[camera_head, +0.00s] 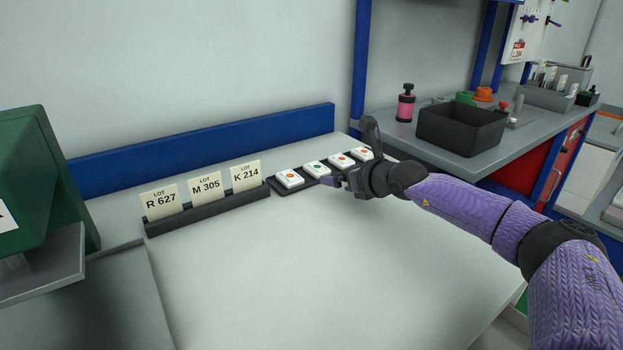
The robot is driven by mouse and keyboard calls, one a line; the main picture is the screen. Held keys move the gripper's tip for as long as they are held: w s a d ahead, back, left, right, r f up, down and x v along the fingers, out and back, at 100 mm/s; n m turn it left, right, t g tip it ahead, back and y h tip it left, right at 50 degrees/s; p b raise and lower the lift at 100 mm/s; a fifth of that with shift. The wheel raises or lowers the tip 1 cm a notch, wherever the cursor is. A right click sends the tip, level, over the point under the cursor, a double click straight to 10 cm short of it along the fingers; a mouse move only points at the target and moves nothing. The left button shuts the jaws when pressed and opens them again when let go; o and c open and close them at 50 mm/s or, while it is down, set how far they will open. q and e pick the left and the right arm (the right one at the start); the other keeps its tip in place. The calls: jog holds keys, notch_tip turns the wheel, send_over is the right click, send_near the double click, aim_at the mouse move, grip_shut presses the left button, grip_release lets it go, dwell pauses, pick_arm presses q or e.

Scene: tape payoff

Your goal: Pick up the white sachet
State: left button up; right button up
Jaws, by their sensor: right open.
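Several small white packets lie in a row on a dark tray (274,187) at the back of the light worktop. The nearest packet (290,178) has an orange mark, the second (317,169) a green mark, and the third (341,160) and the far one (364,153) orange marks. I cannot tell which of them is the white sachet. My right gripper (347,152) is open at the right part of the row, its fingers spread, partly in front of the tray. It holds nothing that I can see. My left gripper is out of view.
A dark holder (210,212) with lot cards R 627, M 305 and K 214 stands left of the tray. A green machine (45,180) is at the far left. A side bench at right bears a black bin (461,129) and a pink bottle (405,104). The front worktop is clear.

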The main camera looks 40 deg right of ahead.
aim_at(324, 172)
jog(key=b+x, duration=0.3)
jog(key=x, duration=0.2)
jog(key=shift+a+b, duration=0.1)
jog(key=shift+b, duration=0.3)
jog(key=shift+w, duration=0.35)
jog(key=shift+r, duration=0.1)
